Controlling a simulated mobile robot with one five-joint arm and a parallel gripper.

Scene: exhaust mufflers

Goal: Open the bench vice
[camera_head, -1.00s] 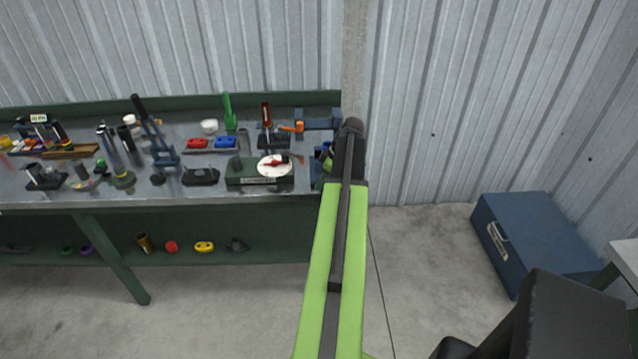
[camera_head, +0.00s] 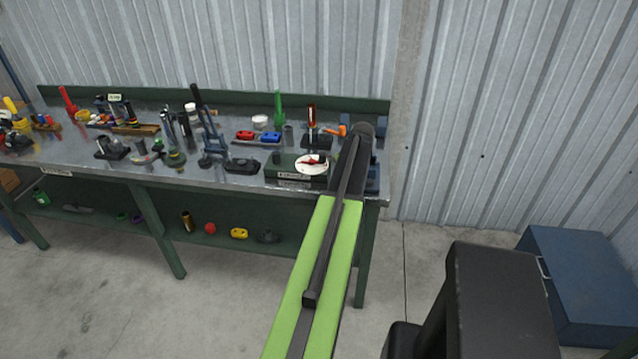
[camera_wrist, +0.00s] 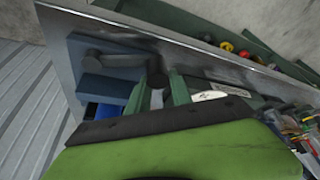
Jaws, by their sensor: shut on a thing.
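The blue bench vice (camera_wrist: 95,88) sits at the right end of the metal-topped workbench. In the head view my arm covers most of it, and only blue parts (camera_head: 373,186) show beside the arm. My gripper (camera_wrist: 160,88) shows in the wrist view as two green fingers. They are closed around a dark grey end of the vice's handle (camera_wrist: 122,60), next to the blue body. The exact contact is partly hidden by my wrist. In the head view my gripper is hidden behind the arm. The gap between the vice jaws cannot be made out.
A green box with a white dial (camera_head: 311,164) stands just left of my arm on the workbench (camera_head: 225,183). Several tools and small parts crowd the top farther left. A lower shelf holds several small items. A blue chest (camera_head: 585,280) stands on the floor at right.

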